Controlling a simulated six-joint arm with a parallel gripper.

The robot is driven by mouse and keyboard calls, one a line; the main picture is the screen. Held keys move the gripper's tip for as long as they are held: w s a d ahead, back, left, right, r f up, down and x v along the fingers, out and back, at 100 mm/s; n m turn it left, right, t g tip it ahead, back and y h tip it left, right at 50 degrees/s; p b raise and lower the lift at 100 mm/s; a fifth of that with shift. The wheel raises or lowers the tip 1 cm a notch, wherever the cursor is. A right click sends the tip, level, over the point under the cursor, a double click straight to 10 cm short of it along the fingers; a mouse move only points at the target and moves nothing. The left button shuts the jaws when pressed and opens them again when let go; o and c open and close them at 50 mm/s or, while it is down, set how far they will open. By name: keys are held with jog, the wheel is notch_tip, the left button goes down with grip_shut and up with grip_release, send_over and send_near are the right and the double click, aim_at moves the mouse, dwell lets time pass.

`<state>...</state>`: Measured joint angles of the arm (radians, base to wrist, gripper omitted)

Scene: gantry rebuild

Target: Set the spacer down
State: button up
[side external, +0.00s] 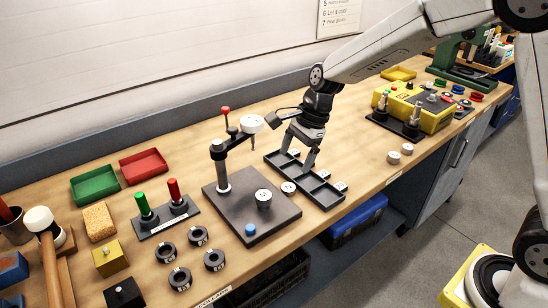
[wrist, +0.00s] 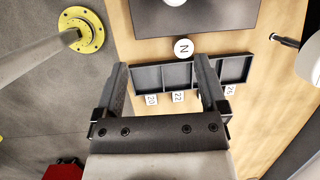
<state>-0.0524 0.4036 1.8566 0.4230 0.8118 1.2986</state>
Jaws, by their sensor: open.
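My gripper (side external: 298,158) is open over the dark divided tray (side external: 327,197), with its fingers pointing down and apart. In the wrist view, my gripper (wrist: 161,68) spans part of the tray (wrist: 250,65), and nothing shows between the fingers. The visible compartments look empty. Labels 20, 22 and 26 show along one edge; a finger hides part of the row. A round white piece marked N (wrist: 184,48) lies beside the tray, by the dark plate; it also shows in the side view (side external: 288,188). I cannot tell for sure which piece is the spacer.
The dark base plate (side external: 225,205) carries a post with an arm, a white-topped piece (side external: 263,198) and a blue button (side external: 250,230). Several dark rings (side external: 180,278) lie at the front left. Two white pieces (side external: 400,153) and a yellow unit (side external: 425,107) are at right.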

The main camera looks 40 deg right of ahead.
jog(key=s+d+f+n+h, duration=0.1)
jog(key=s+d+f+n, duration=0.1)
jog(key=s+n, duration=0.6)
jog(key=s+d+f+n+t+h, duration=0.1)
jog(key=s+d+f+n+h, duration=0.1)
jog(key=s+d+n, duration=0.3)
jog(key=s+n, duration=0.4)
jog(key=shift+d+f+n+h, duration=0.15)
jog(key=shift+d+n+h, duration=0.15)
